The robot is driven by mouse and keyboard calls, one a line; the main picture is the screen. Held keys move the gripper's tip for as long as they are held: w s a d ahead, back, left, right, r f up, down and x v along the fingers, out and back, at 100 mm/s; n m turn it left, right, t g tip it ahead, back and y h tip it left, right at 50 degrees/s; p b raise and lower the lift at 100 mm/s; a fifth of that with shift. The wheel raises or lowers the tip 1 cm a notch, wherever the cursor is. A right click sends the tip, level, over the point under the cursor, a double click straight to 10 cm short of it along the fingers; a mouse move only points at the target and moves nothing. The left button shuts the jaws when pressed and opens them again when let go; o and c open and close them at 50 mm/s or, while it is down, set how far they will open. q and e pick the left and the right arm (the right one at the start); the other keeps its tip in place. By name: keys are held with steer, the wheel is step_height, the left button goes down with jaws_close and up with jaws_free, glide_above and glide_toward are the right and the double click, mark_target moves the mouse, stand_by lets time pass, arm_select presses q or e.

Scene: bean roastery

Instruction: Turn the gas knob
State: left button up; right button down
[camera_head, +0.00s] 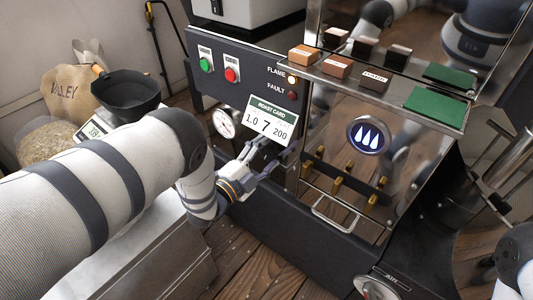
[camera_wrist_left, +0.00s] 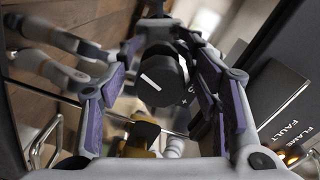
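The gas knob (camera_wrist_left: 162,80) is a round dark knob with a white pointer line, in the middle of the left wrist view. In the head view my left gripper (camera_head: 268,158) is at the front of the dark roaster panel, just below the roast card (camera_head: 270,122). The knob cannot be made out there, behind the gripper. My right gripper is not in view; only part of my right arm shows at the right edge.
A pressure gauge (camera_head: 223,123) is left of the card. Green (camera_head: 206,65) and red (camera_head: 231,75) buttons are above. Brass fittings (camera_head: 337,184) and a metal handle (camera_head: 335,216) are to the right. A shelf (camera_head: 398,92) holds small labelled blocks. A scale with a black bowl (camera_head: 125,92) stands left.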

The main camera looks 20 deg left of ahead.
arm_select(q)
steer(key=v, duration=1.2)
steer(key=s+a+f+n+g+y+p, duration=0.25)
steer(key=s+n+g, duration=0.3)
steer(key=s, duration=0.45)
steer(key=s+a+f+n+g+y+p, duration=0.1)
steer(key=s+f+n+g+y+p, duration=0.35)
steer(key=s, duration=0.45)
steer(key=s+r+n+g, duration=0.2)
steer(key=s+g, duration=0.1)
steer(key=s, duration=0.4)
steer(key=s+d+r+n+g, duration=0.1)
steer(key=s+r+n+g, duration=0.1)
steer(key=s, duration=0.6)
steer(key=s+d+r+n+g+p, duration=0.1)
steer(key=s+r+n+g, duration=0.1)
steer(key=s, duration=0.6)
steer(key=n+g, duration=0.1)
steer(key=g, duration=0.1)
steer(key=shift+d+r+n+g+h, duration=0.25)
steer(key=shift+r+n+g+h, duration=0.05)
steer(key=shift+r+h, duration=0.1)
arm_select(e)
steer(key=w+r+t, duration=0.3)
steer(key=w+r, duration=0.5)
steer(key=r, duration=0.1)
